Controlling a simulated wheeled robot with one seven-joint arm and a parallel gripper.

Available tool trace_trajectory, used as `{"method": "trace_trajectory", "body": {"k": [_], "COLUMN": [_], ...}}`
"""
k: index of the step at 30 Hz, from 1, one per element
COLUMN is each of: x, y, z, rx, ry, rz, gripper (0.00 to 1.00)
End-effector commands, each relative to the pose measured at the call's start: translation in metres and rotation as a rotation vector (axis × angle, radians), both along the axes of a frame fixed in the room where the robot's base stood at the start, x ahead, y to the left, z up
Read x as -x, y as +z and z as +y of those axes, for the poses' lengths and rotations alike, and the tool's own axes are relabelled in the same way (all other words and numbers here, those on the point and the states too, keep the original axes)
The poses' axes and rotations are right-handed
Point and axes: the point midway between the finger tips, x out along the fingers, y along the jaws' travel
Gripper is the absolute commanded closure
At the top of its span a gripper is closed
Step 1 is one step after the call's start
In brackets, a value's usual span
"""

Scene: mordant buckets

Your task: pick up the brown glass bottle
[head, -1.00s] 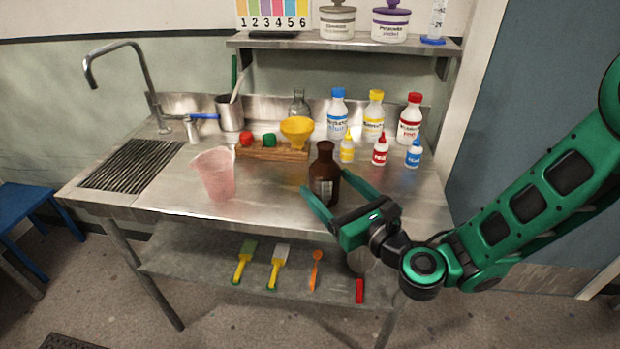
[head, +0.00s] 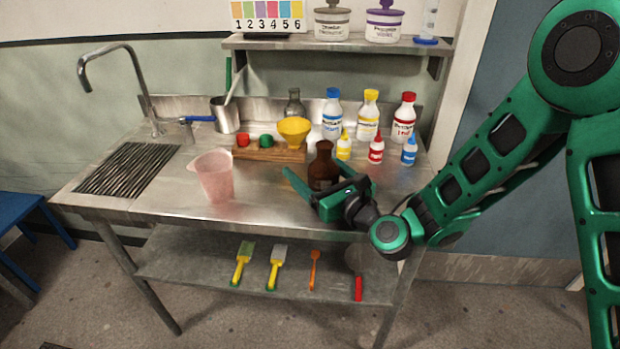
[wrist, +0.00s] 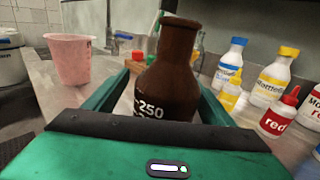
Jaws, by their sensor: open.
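The brown glass bottle (head: 322,167) stands upright on the steel bench near its front edge, in the head view. In the wrist view the bottle (wrist: 170,75) stands between the two green fingers, with white "250" lettering facing me. My gripper (head: 315,178) is open, with one finger on each side of the bottle. In the wrist view my gripper (wrist: 165,105) shows a gap beside the bottle on the left; contact on the right is unclear. The lower part of the bottle is hidden by the gripper.
A pink beaker (head: 213,177) stands left of the bottle. A wooden block (head: 268,153) with a yellow funnel (head: 294,130) is behind it. Small dropper bottles (head: 376,150) and larger white bottles (head: 367,116) stand behind right. Bench between beaker and sink is clear.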

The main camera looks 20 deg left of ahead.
Motion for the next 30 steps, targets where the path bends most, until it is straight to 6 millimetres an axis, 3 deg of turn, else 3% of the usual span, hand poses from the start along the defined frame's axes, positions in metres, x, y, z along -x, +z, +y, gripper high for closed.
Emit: {"method": "trace_trajectory", "body": {"k": [8,16,24,30], "x": [-0.009,-0.011,-0.011,-0.011], "y": [0.0,0.0,0.002,0.014], "z": [-0.01,-0.013,-0.014,-0.014], "rx": [0.0,0.0,-0.001,-0.003], "ry": [-0.017,-0.022,-0.023,-0.021], "rz": [0.002,0.001,0.0,-0.005], "gripper": [0.23,0.81,0.81,0.81]}}
